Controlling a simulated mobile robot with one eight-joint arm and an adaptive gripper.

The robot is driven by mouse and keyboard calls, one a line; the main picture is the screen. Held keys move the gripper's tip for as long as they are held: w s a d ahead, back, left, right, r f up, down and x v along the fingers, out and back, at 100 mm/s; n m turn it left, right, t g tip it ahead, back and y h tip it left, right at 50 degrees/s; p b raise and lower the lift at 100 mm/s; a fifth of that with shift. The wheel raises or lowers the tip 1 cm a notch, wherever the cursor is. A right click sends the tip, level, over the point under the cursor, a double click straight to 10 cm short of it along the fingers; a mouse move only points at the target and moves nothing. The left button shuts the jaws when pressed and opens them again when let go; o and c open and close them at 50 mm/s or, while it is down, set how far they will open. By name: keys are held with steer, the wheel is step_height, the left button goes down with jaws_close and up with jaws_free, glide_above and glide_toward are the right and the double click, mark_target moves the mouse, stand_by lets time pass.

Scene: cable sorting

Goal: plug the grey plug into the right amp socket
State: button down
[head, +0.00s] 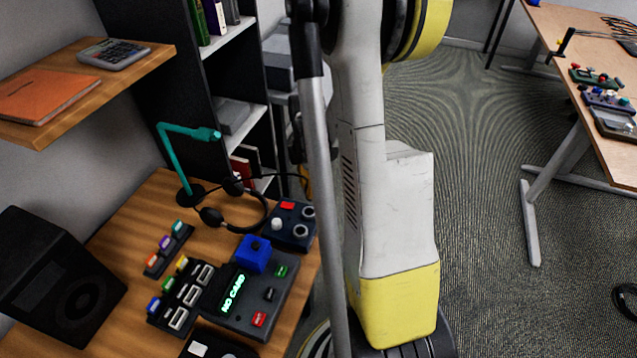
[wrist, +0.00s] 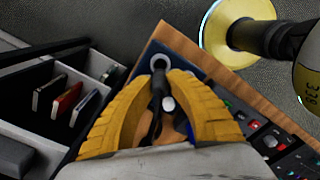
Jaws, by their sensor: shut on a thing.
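In the wrist view, my gripper (wrist: 161,84) is shut on the dark grey plug (wrist: 158,90), held between its two yellow fingers. The plug's front end points at a pale ring socket (wrist: 159,61) on the dark blue amp (wrist: 184,62). The tip looks close to or at the ring; I cannot tell whether it is inside. The other socket is hidden in this view, probably behind a finger. In the head view, the amp (head: 289,239) has two round sockets, one at the back (head: 308,212) and one nearer (head: 301,231). My gripper does not show there.
Headphones (head: 262,215) and a teal lamp (head: 187,160) stand beside the amp. A black panel (head: 240,325) with a blue block lies in front of it. A shelf unit (head: 250,30) rises behind. The desk edge (head: 305,275) is just right of the amp.

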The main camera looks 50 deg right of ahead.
mark_target(308, 200)
steer(key=shift+w+a+f, duration=0.1)
steer(key=shift+f, duration=0.05)
steer(key=shift+f+b, duration=0.4)
steer(key=shift+f, duration=0.05)
steer(key=shift+f+b, duration=1.25)
steer(key=shift+f, duration=0.6)
steer(key=shift+f+b, duration=0.5)
steer(key=shift+b, duration=0.3)
steer(key=shift+f+b, duration=0.35)
steer(key=shift+f+b, duration=0.35)
steer(key=shift+b, duration=0.05)
stand_by(0.5)
stand_by(0.3)
